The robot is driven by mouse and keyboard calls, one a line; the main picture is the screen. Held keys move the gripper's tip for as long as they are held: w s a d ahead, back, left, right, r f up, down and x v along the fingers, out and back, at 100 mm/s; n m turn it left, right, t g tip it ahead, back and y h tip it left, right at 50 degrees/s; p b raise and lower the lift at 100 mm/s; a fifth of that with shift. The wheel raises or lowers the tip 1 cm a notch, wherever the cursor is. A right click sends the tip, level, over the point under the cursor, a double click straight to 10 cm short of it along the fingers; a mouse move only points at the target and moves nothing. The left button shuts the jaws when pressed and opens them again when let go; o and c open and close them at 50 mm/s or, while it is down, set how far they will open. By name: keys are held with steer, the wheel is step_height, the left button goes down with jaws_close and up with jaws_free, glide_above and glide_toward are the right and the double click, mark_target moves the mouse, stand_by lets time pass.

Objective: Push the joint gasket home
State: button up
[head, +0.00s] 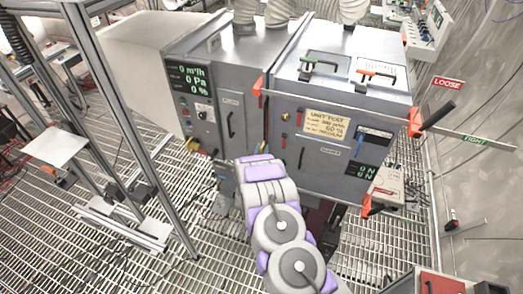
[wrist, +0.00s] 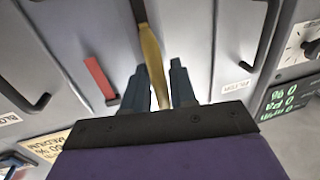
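Two grey cabinet units stand side by side: the left unit (head: 215,60) and the right unit (head: 325,165), with a narrow joint between them. In the wrist view a yellow strip (wrist: 153,62), which looks like the joint gasket, runs out of the dark seam between grey panels. My gripper (wrist: 157,70) has a finger on each side of this strip. The fingers look apart, with slim gaps beside the strip; contact cannot be told. In the head view my arm hides the fingertips and the lower joint. How deep the strip sits cannot be told.
A red handle (wrist: 101,78) and a black handle (wrist: 27,100) stick out near my gripper. A lever with a black grip (head: 438,115) stands right, between LOOSE (head: 448,83) and TIGHT (head: 474,140) signs. A metal frame (head: 125,120) stands left. Some grating floor is clear.

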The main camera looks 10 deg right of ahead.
steer(key=shift+a, duration=0.15)
jaws_close()
steer(key=shift+w, duration=0.1)
